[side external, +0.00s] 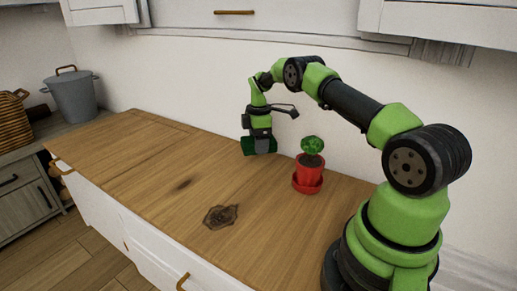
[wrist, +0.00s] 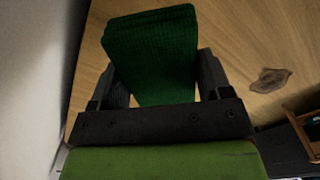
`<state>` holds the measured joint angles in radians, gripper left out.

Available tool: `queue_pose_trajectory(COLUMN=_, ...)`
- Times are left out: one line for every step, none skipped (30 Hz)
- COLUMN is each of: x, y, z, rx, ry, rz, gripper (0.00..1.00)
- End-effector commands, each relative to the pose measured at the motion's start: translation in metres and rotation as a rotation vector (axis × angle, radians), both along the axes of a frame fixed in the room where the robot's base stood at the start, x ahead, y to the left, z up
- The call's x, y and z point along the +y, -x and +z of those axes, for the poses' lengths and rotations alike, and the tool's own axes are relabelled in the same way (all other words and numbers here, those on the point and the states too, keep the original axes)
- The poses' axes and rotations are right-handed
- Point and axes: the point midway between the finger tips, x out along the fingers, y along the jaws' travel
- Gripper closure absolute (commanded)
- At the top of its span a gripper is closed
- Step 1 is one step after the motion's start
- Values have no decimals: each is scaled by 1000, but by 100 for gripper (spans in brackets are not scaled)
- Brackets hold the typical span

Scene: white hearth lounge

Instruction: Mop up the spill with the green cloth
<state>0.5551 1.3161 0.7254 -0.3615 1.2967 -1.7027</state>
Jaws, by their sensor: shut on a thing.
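The green cloth (wrist: 152,50) is a folded, ribbed dark green pad between the jaws in the wrist view. My gripper (wrist: 155,75) is shut on it. In the side external view the cloth (side external: 248,146) shows partly behind my gripper (side external: 260,147), near the wall and left of the potted plant. I cannot tell whether the cloth touches the counter. The spill (side external: 221,216) is a dark brown, irregular patch near the counter's front edge, well apart from the cloth. It also shows in the wrist view (wrist: 270,80), to the right of the cloth.
A small plant in a red pot (side external: 308,174) stands right of my gripper, close to the wall. The wooden counter (side external: 130,150) is clear on the left, with a dark mark (side external: 183,185) in the wood. A grey pot (side external: 73,97) and a wicker basket (side external: 13,124) stand far left.

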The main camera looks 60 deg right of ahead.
Motion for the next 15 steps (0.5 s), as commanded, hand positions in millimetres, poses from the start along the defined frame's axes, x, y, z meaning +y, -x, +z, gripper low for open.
queue_pose_trajectory(x=0, y=0, z=6, rx=-1, ry=1, rz=0, gripper=54)
queue_pose_trajectory(x=0, y=0, z=8, rx=-1, ry=1, rz=0, gripper=54)
queue_pose_trajectory(x=0, y=0, z=12, rx=-1, ry=1, rz=1, gripper=54)
queue_pose_trajectory(x=0, y=0, z=14, rx=-1, ry=2, rz=0, gripper=54)
queue_pose_trajectory(x=0, y=0, z=17, rx=-1, ry=2, rz=0, gripper=54)
queue_pose_trajectory(x=0, y=0, z=21, rx=-1, ry=2, rz=0, gripper=54)
queue_pose_trajectory(x=0, y=0, z=23, rx=-1, ry=2, rz=0, gripper=54)
queue_pose_trajectory(x=0, y=0, z=25, rx=-1, ry=2, rz=0, gripper=54)
queue_pose_trajectory(x=0, y=0, z=27, rx=0, ry=1, rz=0, gripper=54)
queue_pose_trajectory(x=0, y=0, z=28, rx=-1, ry=1, rz=-1, gripper=54)
queue_pose_trajectory(x=0, y=0, z=29, rx=-1, ry=1, rz=-1, gripper=54)
queue_pose_trajectory(x=0, y=0, z=30, rx=0, ry=0, rz=0, gripper=54)
queue_pose_trajectory(x=0, y=0, z=30, rx=0, ry=0, rz=0, gripper=54)
queue_pose_trajectory(x=0, y=0, z=30, rx=0, ry=0, rz=0, gripper=54)
queue_pose_trajectory(x=0, y=0, z=30, rx=0, ry=0, rz=0, gripper=54)
